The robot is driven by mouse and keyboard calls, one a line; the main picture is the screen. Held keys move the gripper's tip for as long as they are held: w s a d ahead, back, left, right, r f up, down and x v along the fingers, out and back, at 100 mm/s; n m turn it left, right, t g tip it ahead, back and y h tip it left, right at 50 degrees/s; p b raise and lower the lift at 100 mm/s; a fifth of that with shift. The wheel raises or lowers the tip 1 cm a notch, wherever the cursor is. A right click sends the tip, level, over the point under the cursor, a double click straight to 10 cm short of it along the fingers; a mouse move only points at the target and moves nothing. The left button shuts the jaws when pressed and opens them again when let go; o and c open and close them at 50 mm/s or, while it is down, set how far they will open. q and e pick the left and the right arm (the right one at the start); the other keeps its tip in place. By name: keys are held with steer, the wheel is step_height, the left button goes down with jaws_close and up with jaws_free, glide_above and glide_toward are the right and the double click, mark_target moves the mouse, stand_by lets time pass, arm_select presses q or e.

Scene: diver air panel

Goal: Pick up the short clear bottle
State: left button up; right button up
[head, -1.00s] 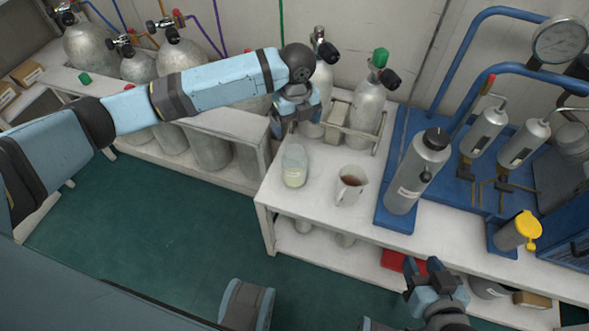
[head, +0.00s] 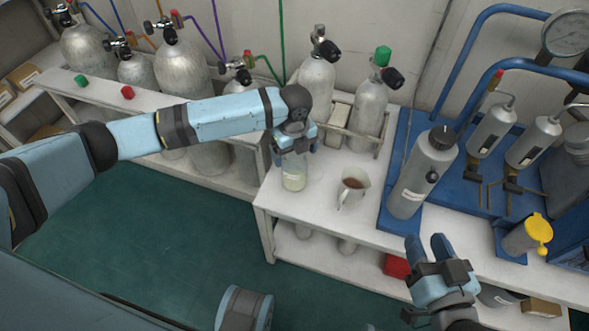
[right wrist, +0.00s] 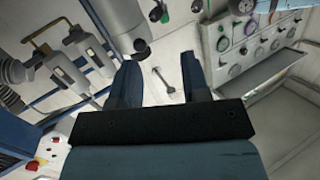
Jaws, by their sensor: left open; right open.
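The short clear bottle (head: 293,178) stands upright on the white bench, with pale contents in its lower part. My left gripper (head: 294,155) is open at the bottle's top, pointing down, with its fingers on either side of the upper part. The gripper hides the bottle's top, and I cannot tell whether the fingers touch it. My right gripper (head: 428,250) is open and empty in front of the bench's edge at the lower right. Its two fingers also show in the right wrist view (right wrist: 160,75) with nothing between them.
A grey metal flask (head: 420,175) stands on a blue base further right. Gas cylinders (head: 368,112) stand in a rack behind. A yellow-capped container (head: 525,235) is at the far right.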

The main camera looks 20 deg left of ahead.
arm_select(q)
steer(key=c, duration=1.3)
steer(key=shift+o, duration=0.2)
steer(key=shift+r, duration=0.2)
